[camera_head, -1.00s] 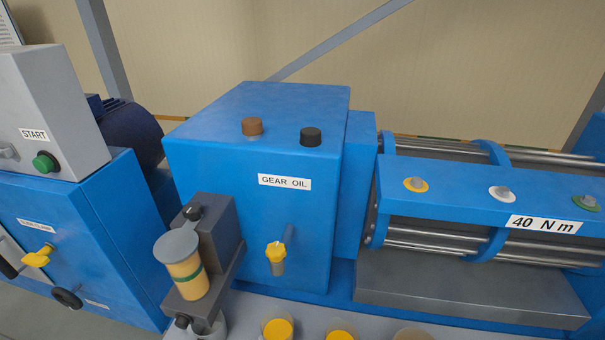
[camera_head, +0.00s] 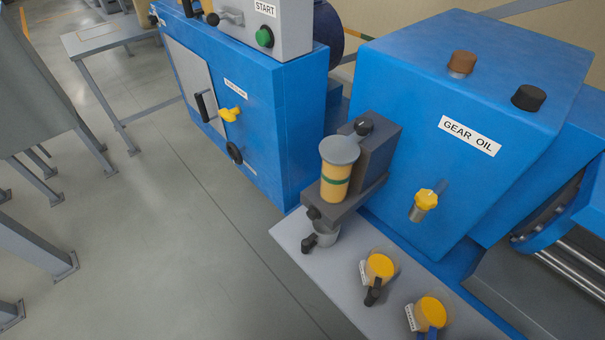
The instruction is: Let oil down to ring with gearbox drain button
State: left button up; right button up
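The blue gearbox (camera_head: 400,150) carries a GEAR OIL label (camera_head: 470,136). On its front is a cylindrical sight glass (camera_head: 336,180) with amber oil and a green ring (camera_head: 336,181) around it. The oil level against the ring is too small to read surely. A yellow knob (camera_head: 426,199) on a metal stem sticks out of the gearbox front. Which part is the drain button I cannot tell.
A blue cabinet (camera_head: 255,130) with a green START button (camera_head: 264,37) is at left.

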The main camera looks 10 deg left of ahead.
aim_at(311, 214)
jog(key=k+l, duration=0.15)
jog(key=k, duration=0.35)
jog(key=k+l+z, duration=0.15)
jog(key=k, duration=0.35)
jog(key=k+l, duration=0.25)
jog(key=k, duration=0.25)
jog(key=k+l+z, duration=0.15)
jog(key=k, duration=0.35)
